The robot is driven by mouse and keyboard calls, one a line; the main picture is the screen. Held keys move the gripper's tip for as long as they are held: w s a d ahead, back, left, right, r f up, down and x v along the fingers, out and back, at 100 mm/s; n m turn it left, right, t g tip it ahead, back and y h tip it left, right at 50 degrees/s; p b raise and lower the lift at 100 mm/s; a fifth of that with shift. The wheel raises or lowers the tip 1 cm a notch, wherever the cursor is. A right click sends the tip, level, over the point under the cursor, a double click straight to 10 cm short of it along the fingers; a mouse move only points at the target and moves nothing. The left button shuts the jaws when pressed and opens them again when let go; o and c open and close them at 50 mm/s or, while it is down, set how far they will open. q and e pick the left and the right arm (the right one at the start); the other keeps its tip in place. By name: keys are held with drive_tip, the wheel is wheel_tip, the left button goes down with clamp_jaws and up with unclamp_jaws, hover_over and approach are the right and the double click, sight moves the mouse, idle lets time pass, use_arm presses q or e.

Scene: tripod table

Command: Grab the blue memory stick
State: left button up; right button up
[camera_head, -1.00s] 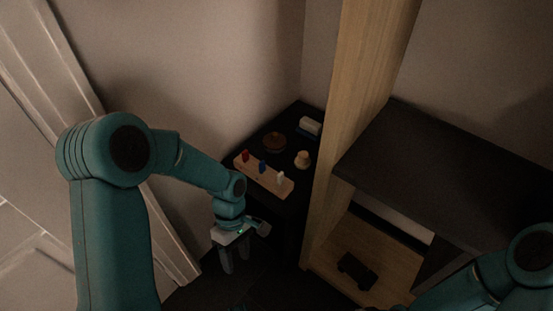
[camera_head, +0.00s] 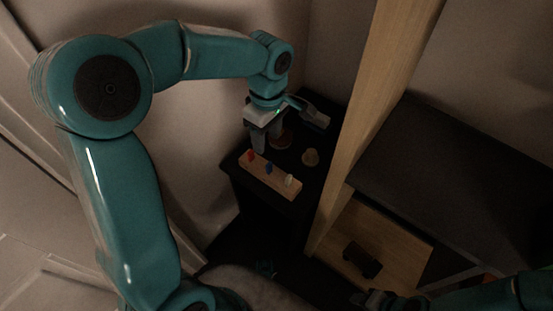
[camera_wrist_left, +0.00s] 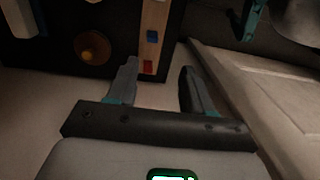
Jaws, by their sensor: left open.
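The blue memory stick (camera_head: 268,168) stands in the middle of a light wooden block (camera_head: 258,178), between a red stick (camera_head: 251,156) and a white stick (camera_head: 289,180). In the left wrist view the blue stick (camera_wrist_left: 153,37) and the red stick (camera_wrist_left: 148,67) show on the block. My left gripper (camera_head: 267,146) is open and empty, pointing down at the block's far left end, close to the red stick. In the wrist view the red stick lies between the fingertips, with the blue stick beyond. My right gripper (camera_head: 378,300) is partly seen at the bottom; its jaw state is unclear.
The block rests on a small dark table (camera_head: 285,205) in a wall corner. A brown round object (camera_head: 283,141), a beige knob-like piece (camera_head: 311,157) and a pale box (camera_head: 316,118) also stand there. A wooden post (camera_head: 375,100) and dark shelf (camera_head: 450,170) bound the right side.

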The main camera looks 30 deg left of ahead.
sight(269, 164)
use_arm(q)
drive_tip(key=shift+t, duration=0.4)
wheel_tip(269, 164, down, 8)
drive_tip(key=b, duration=0.3)
drive_tip(key=shift+w+d+f, duration=0.1)
wheel_tip(269, 164, down, 5)
drive_tip(key=shift+w+r+b, duration=0.1)
drive_tip(key=shift+r+b, duration=0.05)
drive_tip(key=shift+b, duration=0.95)
drive_tip(key=shift+r, duration=0.1)
clamp_jaws()
